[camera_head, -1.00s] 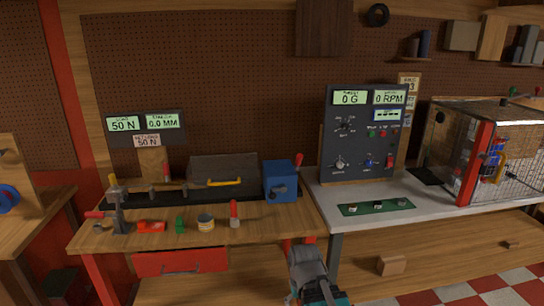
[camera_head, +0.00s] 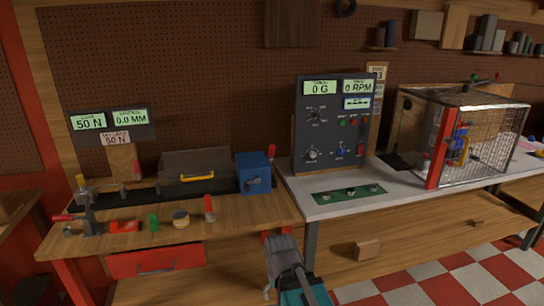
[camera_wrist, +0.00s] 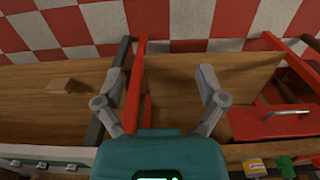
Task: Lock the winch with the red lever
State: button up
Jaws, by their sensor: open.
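The blue box-shaped unit (camera_head: 253,172), apparently the winch, stands at the right end of the wooden bench, with a dark crank or knob on its front. A red lever (camera_head: 271,152) stands nearly upright at its right side. My gripper (camera_head: 270,240) is low in front of the bench, below and apart from the blue unit. In the wrist view my gripper (camera_wrist: 161,78) is open and empty, its two grey fingers wide apart over a red bench leg and wooden boards. The blue unit and its lever are not visible in the wrist view.
A red drawer (camera_head: 155,260) is under the bench. A red-handled tool (camera_head: 209,209), a yellowish spool (camera_head: 181,219), a green piece (camera_head: 154,222) and a clamp (camera_head: 88,212) line the bench front. A control panel (camera_head: 333,130) and a mesh cage (camera_head: 475,145) stand right.

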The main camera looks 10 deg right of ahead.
aim_at(272, 147)
jog(key=k, duration=1.3)
jog(key=z, duration=0.2)
jog(key=i, duration=0.65)
jog(key=z, duration=0.45)
jog(key=i, duration=1.15)
jog(key=u, duration=0.1)
